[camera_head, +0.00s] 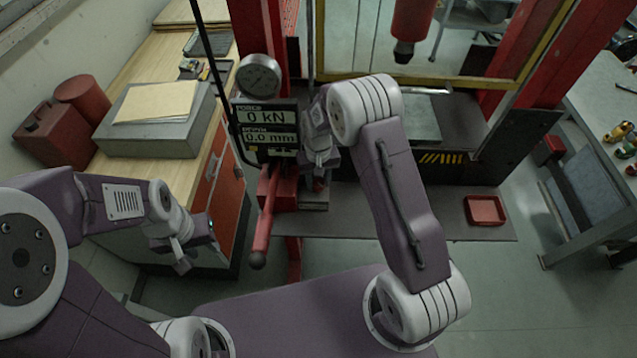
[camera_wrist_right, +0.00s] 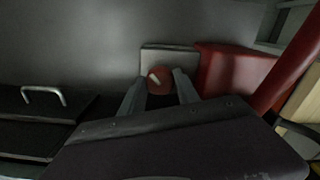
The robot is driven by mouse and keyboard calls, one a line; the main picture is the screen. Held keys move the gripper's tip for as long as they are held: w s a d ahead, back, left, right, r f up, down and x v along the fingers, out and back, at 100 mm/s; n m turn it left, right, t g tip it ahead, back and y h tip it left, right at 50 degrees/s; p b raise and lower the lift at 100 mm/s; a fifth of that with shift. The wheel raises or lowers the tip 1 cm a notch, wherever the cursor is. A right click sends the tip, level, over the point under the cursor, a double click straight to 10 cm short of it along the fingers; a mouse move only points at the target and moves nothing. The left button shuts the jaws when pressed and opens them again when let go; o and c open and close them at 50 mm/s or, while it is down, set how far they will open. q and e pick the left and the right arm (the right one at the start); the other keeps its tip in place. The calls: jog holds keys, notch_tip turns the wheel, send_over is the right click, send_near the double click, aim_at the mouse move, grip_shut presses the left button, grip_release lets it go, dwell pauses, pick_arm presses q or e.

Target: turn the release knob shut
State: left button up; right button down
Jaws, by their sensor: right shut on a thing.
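The release knob (camera_wrist_right: 158,78) is round and red with a pale mark on its face. In the right wrist view it sits between the two fingers of my right gripper (camera_wrist_right: 158,88), one on each side. In the head view my right gripper (camera_head: 319,170) points down beside the red pump block, right of the display, and mostly hides the knob. It is shut on the knob. My left gripper (camera_head: 182,258) hangs at the left, away from the knob, with nothing visible in it; its finger gap is unclear.
A red pump lever (camera_head: 264,220) slants down left of my right gripper. A force display (camera_head: 266,130) and a round gauge (camera_head: 259,76) stand above. A wooden bench (camera_head: 150,75) is at left, a small red tray (camera_head: 484,210) at right. The floor in front is clear.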

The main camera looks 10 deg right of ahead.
jog(key=m+b, duration=0.1)
jog(key=m, duration=0.3)
jog(key=shift+w+m, duration=0.1)
jog(key=shift+m, duration=0.2)
jog(key=shift+r+m+b, duration=0.1)
jog(key=shift+m+b, duration=0.2)
jog(key=shift+m, duration=1.7)
jog(key=c, duration=1.3)
grip_release()
jog(key=o, duration=0.4)
jog(key=shift+d, duration=0.1)
